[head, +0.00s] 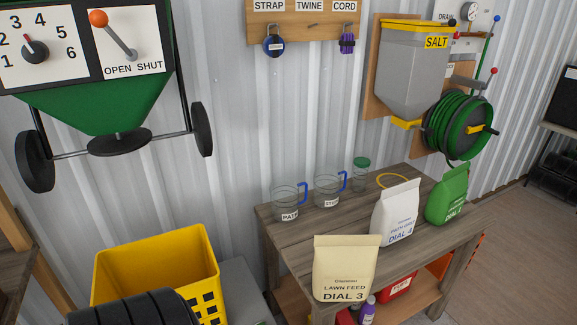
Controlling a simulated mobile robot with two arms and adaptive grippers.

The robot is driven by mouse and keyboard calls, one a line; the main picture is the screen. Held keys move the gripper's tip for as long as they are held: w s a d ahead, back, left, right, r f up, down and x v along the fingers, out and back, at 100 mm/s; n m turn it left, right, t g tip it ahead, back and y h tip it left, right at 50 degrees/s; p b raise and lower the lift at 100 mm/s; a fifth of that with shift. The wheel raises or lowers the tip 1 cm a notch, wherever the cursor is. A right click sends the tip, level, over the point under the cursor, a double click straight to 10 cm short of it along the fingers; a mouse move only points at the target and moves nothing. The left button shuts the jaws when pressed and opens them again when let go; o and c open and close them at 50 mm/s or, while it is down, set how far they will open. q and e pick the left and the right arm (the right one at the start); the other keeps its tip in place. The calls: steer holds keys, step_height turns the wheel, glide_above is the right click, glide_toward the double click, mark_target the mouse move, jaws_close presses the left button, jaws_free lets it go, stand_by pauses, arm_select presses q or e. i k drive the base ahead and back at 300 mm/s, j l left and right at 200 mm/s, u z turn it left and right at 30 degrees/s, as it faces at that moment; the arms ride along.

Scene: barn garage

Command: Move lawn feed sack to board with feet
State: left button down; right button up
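The lawn feed sack (345,268) is cream with a folded top and is marked "DIAL 3". It stands upright at the near edge of the wooden table (315,222). Nothing is touching it from above. I cannot pick out a board with feet for certain in the head view. Neither of my grippers shows in this view.
A white sack (396,212) and a green sack (447,196) stand behind on the same table. Measuring jugs (290,203) (328,190) stand along its back. A yellow crate (155,262) is at lower left. Salt hopper (415,75) and green hose reel (458,126) hang on the wall.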

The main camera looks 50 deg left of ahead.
mark_target(344, 267)
steer(key=k+j+z, duration=0.1)
steer(key=k+j, duration=0.65)
steer(key=j+z, duration=0.05)
steer(key=j, duration=0.05)
